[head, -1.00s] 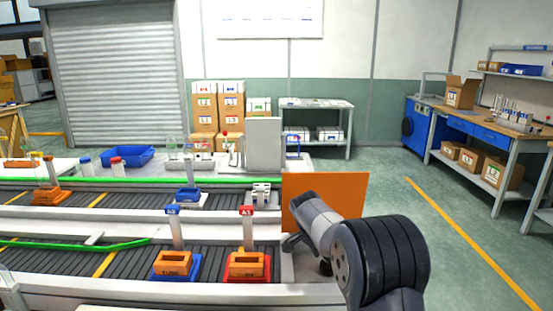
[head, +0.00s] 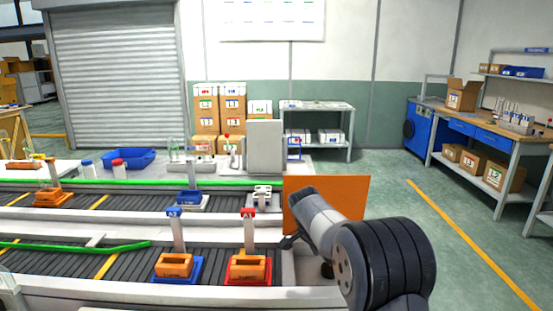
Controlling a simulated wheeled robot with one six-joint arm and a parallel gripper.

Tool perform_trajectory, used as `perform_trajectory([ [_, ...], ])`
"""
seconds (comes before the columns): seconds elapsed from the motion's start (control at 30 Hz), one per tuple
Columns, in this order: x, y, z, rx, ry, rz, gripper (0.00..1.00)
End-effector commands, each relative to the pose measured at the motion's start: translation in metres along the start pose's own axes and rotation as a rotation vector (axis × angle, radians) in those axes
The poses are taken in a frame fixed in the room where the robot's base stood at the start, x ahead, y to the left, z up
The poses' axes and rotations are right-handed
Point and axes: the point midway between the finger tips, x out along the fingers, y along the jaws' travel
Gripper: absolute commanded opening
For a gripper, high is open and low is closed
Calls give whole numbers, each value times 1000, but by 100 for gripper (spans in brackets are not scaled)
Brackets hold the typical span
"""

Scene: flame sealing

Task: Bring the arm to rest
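My arm (head: 380,262) rises at the lower right in the head view and points away toward the orange panel (head: 352,200). The arm's far end lies in front of the panel's left part. My gripper's fingers do not show, so I cannot see whether anything is in them.
Two conveyor lanes run on the left. An orange block on a blue base (head: 178,268) and one on a red base (head: 247,268) sit on the near lane. A grey upright box (head: 265,147) stands behind the panel. The floor (head: 400,205) on the right is clear.

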Motion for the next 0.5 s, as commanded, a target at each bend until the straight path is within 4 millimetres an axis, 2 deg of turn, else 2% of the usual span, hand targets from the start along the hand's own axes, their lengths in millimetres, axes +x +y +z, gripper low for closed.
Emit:
perform_trajectory([
  [0.03,-13,-1,0,0,2,-5,65],
  [0.3,-67,-1,0,-1,1,-4,65],
  [0.5,-20,1,1,-1,-3,5,65],
])
